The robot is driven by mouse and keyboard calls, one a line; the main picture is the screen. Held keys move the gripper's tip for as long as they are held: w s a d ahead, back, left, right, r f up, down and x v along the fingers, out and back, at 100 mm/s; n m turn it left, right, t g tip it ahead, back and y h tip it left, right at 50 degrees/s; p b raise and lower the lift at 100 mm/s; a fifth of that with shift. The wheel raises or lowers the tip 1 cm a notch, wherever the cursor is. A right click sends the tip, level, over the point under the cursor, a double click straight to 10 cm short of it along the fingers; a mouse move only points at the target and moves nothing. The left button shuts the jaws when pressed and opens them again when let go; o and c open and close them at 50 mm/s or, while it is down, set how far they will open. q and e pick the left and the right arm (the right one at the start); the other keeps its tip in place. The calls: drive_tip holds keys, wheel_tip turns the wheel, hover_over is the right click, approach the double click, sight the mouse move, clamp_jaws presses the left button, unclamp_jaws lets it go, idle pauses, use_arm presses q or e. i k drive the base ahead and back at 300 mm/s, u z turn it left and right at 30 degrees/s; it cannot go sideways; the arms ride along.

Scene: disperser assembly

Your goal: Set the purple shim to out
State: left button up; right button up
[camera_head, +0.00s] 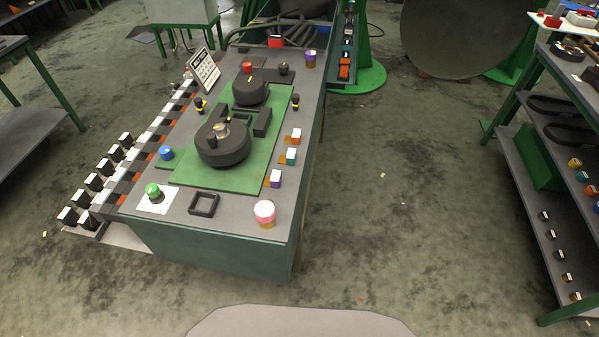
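A small block with a white top and a purple side (275,179), which looks like the purple shim, sits near the right edge of the grey workbench (240,208). An orange-brown patch shows on its left side. A similar teal-sided block (291,158) and an orange-sided block (296,136) stand farther back in the same row, each with an orange-brown patch at its left. I cannot tell from this view how far the purple block is pushed in or out. Neither gripper is in view.
A green plate (192,175) with dark round housings (222,150) lies left of the blocks. A shelf unit (540,190) stands at right. The floor between is mostly clear.

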sight(275, 181)
drive_tip(key=i, duration=0.35)
drive_tip(key=u, duration=0.9)
